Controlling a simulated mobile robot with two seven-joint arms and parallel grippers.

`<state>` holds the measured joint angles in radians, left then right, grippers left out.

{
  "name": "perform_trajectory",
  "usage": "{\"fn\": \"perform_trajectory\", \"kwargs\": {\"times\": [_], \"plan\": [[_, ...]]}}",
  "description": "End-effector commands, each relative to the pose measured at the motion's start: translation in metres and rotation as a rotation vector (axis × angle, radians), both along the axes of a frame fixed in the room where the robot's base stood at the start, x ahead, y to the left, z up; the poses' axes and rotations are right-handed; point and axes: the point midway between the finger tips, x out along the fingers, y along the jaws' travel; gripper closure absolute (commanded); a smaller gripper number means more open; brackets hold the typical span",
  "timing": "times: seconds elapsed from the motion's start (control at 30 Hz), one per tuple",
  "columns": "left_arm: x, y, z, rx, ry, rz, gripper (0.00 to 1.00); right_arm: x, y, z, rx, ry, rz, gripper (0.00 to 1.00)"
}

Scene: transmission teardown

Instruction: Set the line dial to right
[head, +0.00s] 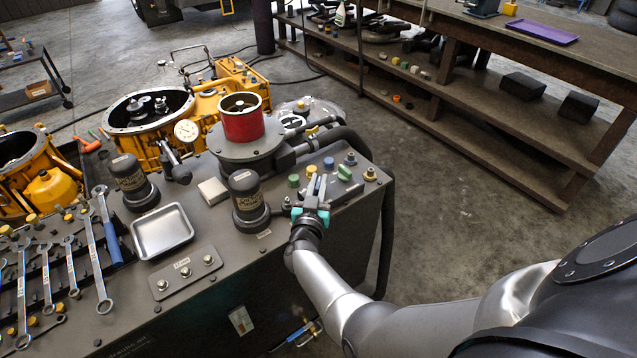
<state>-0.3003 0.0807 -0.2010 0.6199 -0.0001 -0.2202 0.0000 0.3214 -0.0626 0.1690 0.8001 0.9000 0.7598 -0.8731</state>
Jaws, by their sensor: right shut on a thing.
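My right gripper (318,179) reaches in from the lower right over the right end of the dark bench top. Its grey fingers are shut on a small part of the control panel, which I take to be the line dial. The fingers hide that part almost fully, so I cannot tell which way it points. Beside the fingers are a green button (294,181), a yellow button (311,169), a blue button (329,163) and a green knob (344,172). My left gripper is not in view.
A black capped cylinder (247,193) stands just left of the gripper, and a red cylinder (242,122) behind it. A metal tray (162,231) and several wrenches (90,252) lie to the left. A black hose (386,230) hangs at the bench's right edge. Open floor lies beyond.

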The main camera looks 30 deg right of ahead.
Motion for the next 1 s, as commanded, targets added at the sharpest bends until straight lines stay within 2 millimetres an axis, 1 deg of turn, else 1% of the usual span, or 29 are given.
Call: {"fn": "perform_trajectory", "kwargs": {"times": [0.4, 0.43, 0.67, 0.7, 1.0], "plan": [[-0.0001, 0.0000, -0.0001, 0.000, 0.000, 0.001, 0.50, 0.0003, 0.0002, 0.0006, 0.000, -0.001, -0.007, 1.00], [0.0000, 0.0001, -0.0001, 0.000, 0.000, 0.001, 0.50, 0.0003, 0.0000, 0.0007, 0.000, -0.001, -0.007, 0.82], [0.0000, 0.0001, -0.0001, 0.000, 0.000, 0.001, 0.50, 0.0002, -0.0002, 0.0007, 0.000, -0.001, -0.007, 0.56], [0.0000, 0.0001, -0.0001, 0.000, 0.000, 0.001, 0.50, 0.0002, -0.0002, 0.0007, 0.000, -0.001, -0.007, 0.54], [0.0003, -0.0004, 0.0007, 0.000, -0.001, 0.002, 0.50, -0.0007, -0.0003, 0.0005, 0.000, 0.000, -0.007, 0.54]]}}
